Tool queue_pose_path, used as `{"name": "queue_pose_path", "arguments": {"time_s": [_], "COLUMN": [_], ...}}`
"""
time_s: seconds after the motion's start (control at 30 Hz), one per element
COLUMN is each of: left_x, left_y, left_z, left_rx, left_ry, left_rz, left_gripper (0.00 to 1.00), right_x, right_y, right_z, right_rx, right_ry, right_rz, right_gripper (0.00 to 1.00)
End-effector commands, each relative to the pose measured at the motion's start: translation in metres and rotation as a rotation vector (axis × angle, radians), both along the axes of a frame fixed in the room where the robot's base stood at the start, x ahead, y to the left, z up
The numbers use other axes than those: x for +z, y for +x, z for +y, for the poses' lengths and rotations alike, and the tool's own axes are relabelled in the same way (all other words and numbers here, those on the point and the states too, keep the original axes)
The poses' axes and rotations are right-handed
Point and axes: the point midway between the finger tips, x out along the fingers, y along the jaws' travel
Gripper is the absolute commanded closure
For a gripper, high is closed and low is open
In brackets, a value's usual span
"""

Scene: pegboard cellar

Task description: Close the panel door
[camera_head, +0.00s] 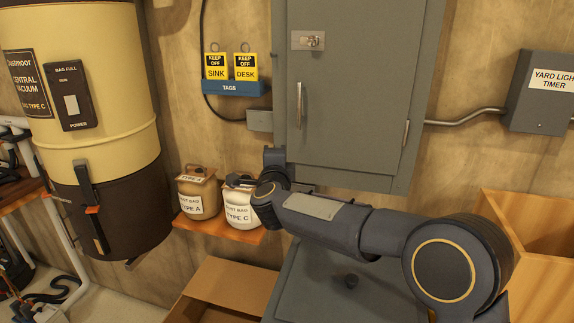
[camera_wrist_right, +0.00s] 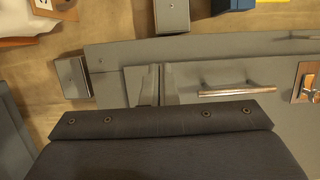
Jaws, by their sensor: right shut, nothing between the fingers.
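The grey panel door (camera_head: 350,110) is on the wall cabinet at top center of the head view. It looks flush with its frame; no gap shows. Its vertical handle (camera_head: 299,105) is on the left edge and a latch (camera_head: 312,40) is near the top. In the wrist view the door (camera_wrist_right: 220,75) shows with the handle (camera_wrist_right: 237,91). My right gripper (camera_head: 274,160) is at the lower left corner of the cabinet, below the handle. In the wrist view its fingers (camera_wrist_right: 145,86) are shut and empty. Whether they touch the door I cannot tell. My left gripper is out of view.
Two dust bags, Type A (camera_head: 198,195) and Type C (camera_head: 240,205), stand on a small shelf close left of the gripper. A tag rack (camera_head: 233,88) and a junction box (camera_head: 260,121) are left of the cabinet. An open cardboard box (camera_head: 225,285) is below.

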Motion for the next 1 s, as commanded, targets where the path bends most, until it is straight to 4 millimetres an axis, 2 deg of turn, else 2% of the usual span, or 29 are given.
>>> {"name": "queue_pose_path", "arguments": {"time_s": [0.5,0.7,0.77,0.87,0.97,1.0], "left_x": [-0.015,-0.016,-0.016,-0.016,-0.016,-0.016], "left_y": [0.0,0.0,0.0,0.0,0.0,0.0], "left_z": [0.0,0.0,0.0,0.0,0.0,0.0], "left_rx": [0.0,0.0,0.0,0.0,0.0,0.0], "left_ry": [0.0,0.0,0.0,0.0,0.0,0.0], "left_rz": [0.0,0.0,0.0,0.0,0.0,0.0], "left_gripper": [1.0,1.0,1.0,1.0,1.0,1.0], "right_x": [-0.002,0.0,0.006,0.025,0.046,0.05], "right_y": [-0.036,-0.044,-0.045,-0.047,-0.061,-0.071], "right_z": [0.072,0.085,0.08,0.057,0.018,0.0], "right_rx": [0.002,0.002,0.013,0.073,0.178,0.228], "right_ry": [0.0,-0.003,-0.012,-0.06,-0.165,-0.222], "right_rz": [0.0,-0.001,-0.008,-0.027,-0.048,-0.049], "right_gripper": [1.0,1.0,1.0,1.0,1.0,1.0]}}
